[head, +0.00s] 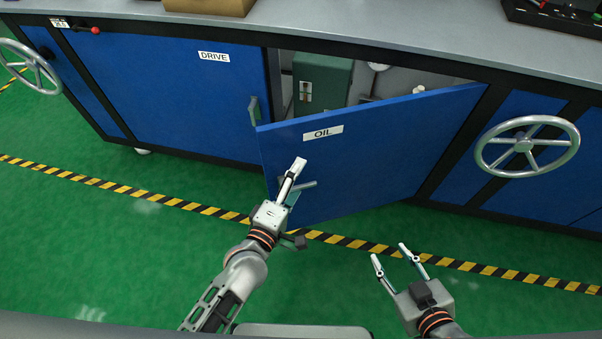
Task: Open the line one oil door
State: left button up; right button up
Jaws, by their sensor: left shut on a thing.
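The oil door (385,150) is a blue panel with a white OIL label. It is hinged at its right side and stands partly open, its left edge swung out from the cabinet. My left gripper (293,175) is at the lower left of the door, shut on the door handle (306,186), which it partly hides. Inside the opening a green box (322,82) and some pale parts show; the door hides the rest. My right gripper (391,254) is open and empty, in front of and below the door, above the green floor.
The closed DRIVE door (175,95) is left of the opening. A handwheel (524,146) sticks out at the right and another handwheel (30,67) at the far left. A grey worktop (350,25) runs above.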

pick_arm(q)
jog(key=a+r, duration=0.1)
jog(key=a+r+t, duration=0.1)
jog(key=r, duration=0.1)
jog(key=shift+s+a, duration=0.1)
jog(key=shift+s, duration=0.1)
jog(key=shift+c, duration=0.4)
jog(key=shift+p+v, duration=0.35)
jog(key=shift+v, duration=0.6)
jog(key=c, duration=1)
jog(key=shift+s+a+f, duration=0.35)
jog(key=shift+s+f, duration=0.25)
jog(key=shift+s, duration=0.2)
jog(key=shift+c, duration=0.2)
pick_arm(e)
jog(key=r, duration=0.1)
jog(key=w+r, duration=0.1)
jog(key=shift+a+r, duration=0.1)
jog(key=shift+r, duration=0.25)
jog(key=shift+w+r+t, duration=0.1)
jog(key=shift+r+t, duration=0.2)
